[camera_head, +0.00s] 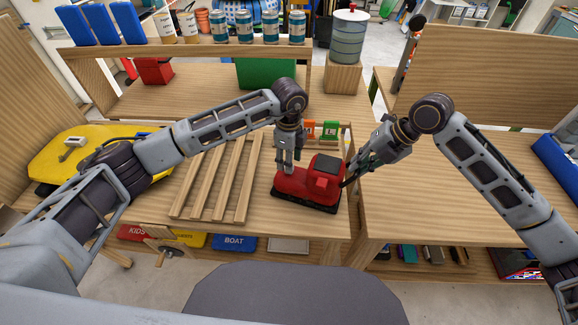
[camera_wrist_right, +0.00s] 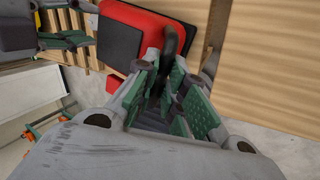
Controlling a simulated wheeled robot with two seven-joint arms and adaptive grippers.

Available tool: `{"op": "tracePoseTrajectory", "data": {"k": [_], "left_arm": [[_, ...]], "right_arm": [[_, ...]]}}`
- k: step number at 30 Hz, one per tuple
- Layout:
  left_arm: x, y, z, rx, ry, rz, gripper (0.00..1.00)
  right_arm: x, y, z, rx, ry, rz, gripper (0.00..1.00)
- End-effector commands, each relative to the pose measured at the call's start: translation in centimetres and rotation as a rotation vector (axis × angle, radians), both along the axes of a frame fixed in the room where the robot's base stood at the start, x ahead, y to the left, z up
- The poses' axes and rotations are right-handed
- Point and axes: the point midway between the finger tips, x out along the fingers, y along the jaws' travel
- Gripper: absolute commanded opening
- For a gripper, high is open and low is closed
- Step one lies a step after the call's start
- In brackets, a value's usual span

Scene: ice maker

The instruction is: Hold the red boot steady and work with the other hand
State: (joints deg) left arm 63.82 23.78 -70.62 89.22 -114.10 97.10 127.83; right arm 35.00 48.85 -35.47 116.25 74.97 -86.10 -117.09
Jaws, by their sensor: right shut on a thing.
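The red boot (camera_head: 300,185), with a black sole and a dark square panel on top, lies on the wooden workbench (camera_head: 150,207). It also shows in the right wrist view (camera_wrist_right: 160,20). My left gripper (camera_head: 288,166) points down at the boot's left part. Its fingertips meet the boot, but I cannot tell whether they are closed on it. My right gripper (camera_head: 350,174) is at the boot's right end. In the right wrist view its green-padded fingers (camera_wrist_right: 172,68) are shut on a dark bar (camera_wrist_right: 174,42) beside the boot. Where the bar joins the boot is hidden.
A wooden slatted rack (camera_head: 222,180) lies left of the boot. A yellow case (camera_head: 85,152) is at the far left. Small orange and green items (camera_head: 328,130) stand behind the boot. A gap separates this bench from the right bench (camera_head: 450,205), which is largely clear.

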Motion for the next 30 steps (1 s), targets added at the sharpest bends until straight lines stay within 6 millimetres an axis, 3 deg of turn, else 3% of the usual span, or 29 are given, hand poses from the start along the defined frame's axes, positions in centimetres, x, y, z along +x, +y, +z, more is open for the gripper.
{"op": "tracePoseTrajectory", "data": {"k": [15, 30], "left_arm": [[0.0, 0.0, 3.1, 0.001, 0.001, 0.0, 0.43], [0.0, 0.0, 3.5, 0.001, 0.0, 0.0, 0.43]], "right_arm": [[0.0, 0.0, 0.0, 0.0, 0.001, 0.0, 0.0], [0.0, 0.0, 0.0, 0.0, 0.001, 0.0, 0.0]]}}
